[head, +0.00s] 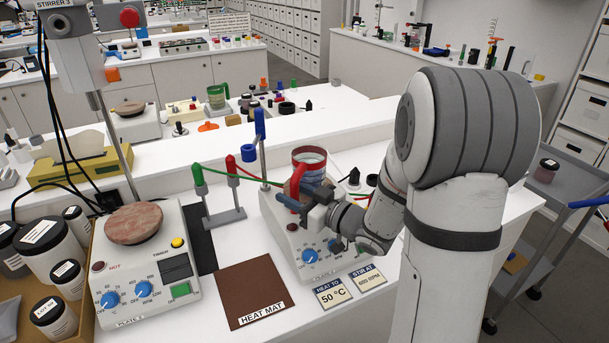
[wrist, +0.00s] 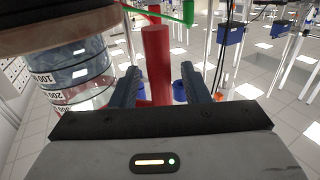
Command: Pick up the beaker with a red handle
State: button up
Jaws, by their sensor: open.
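The beaker (head: 312,157) is clear glass with a reddish rim band and a red handle (head: 297,181). It stands on the right hotplate (head: 284,232), its lower part hidden by my gripper. My gripper (head: 308,190) is at the handle, in front of the beaker. In the wrist view my gripper (wrist: 160,82) is open, with the upright red handle (wrist: 157,62) showing between the two fingers. The beaker's marked glass wall (wrist: 82,70) is just left of the fingers there. I cannot tell whether either finger touches the handle.
A second hotplate (head: 150,270) stands at left, with a brown heat mat (head: 249,291) between the plates. Two label cards (head: 332,293) lie in front. Jars crowd the left.

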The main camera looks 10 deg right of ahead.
grip_shut()
dwell(0.4)
